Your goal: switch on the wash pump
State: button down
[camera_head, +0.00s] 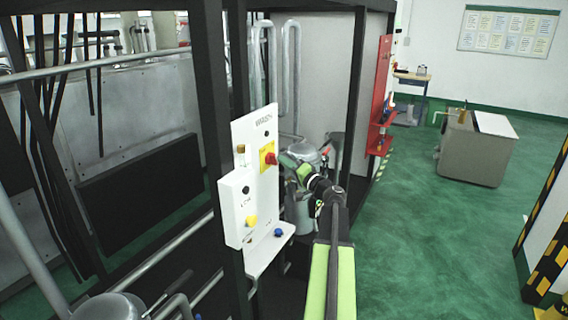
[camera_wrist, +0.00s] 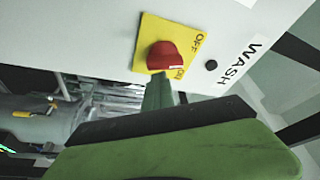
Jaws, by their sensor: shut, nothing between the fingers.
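The wash pump switch is a red knob (camera_head: 270,158) on a yellow plate (camera_head: 264,150), fixed to a white upright panel (camera_head: 240,129). In the wrist view the red knob (camera_wrist: 163,56) is close, and the yellow plate (camera_wrist: 148,32) reads OFF and ON. A white mark shows at the knob's edge beside ON; I cannot tell its setting for sure. The WASH label (camera_wrist: 240,62) is to the right. My gripper (camera_wrist: 158,92) is shut and empty, its green tip just below the knob. In the head view my gripper (camera_head: 287,160) is right of the knob. I cannot tell whether they touch.
A lower white panel (camera_head: 236,205) carries a yellow button (camera_head: 251,221). A blue knob (camera_head: 278,232) sits on a small ledge. A dark frame post (camera_head: 213,90) stands left of the panel. Grey vessels are behind my arm. Green floor is open at right.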

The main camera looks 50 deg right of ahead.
jog(key=shift+d, duration=0.1)
jog(key=shift+d+m+p, duration=0.1)
jog(key=shift+m+p, duration=0.2)
jog(key=shift+m, duration=0.1)
